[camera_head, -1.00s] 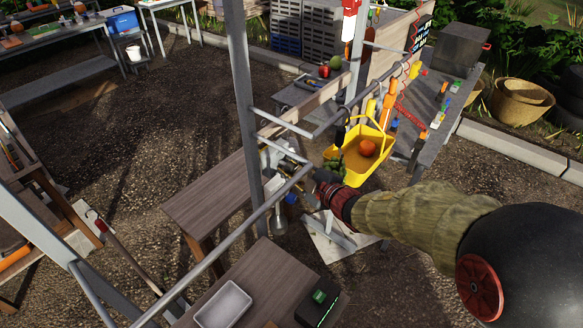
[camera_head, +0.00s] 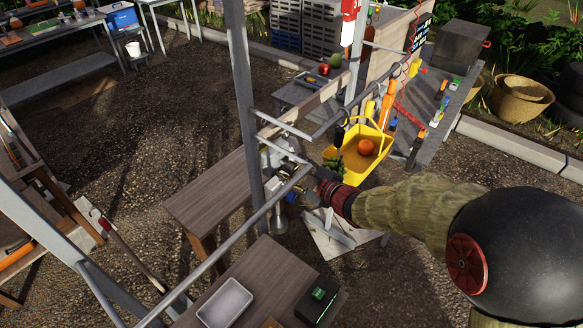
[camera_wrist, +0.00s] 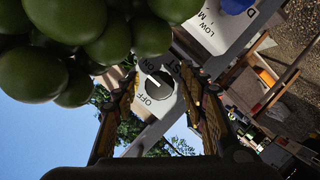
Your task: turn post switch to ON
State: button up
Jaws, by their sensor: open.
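My gripper (camera_wrist: 158,78) is open, with one finger on each side of the knob. I cannot tell whether the fingers touch it. In the head view my gripper (camera_head: 303,188) is beside the grey post (camera_head: 243,110), at the rails. The switch is too small to make out there.
Green round fruits (camera_wrist: 70,40) hang close to my gripper. A panel marked LOW with a blue knob (camera_wrist: 236,5) is near. A yellow basket (camera_head: 368,165) with an orange fruit hangs right of my gripper. Wooden tables (camera_head: 210,190) stand left and below.

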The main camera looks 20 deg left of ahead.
jog(key=v, duration=1.2)
dwell(0.5)
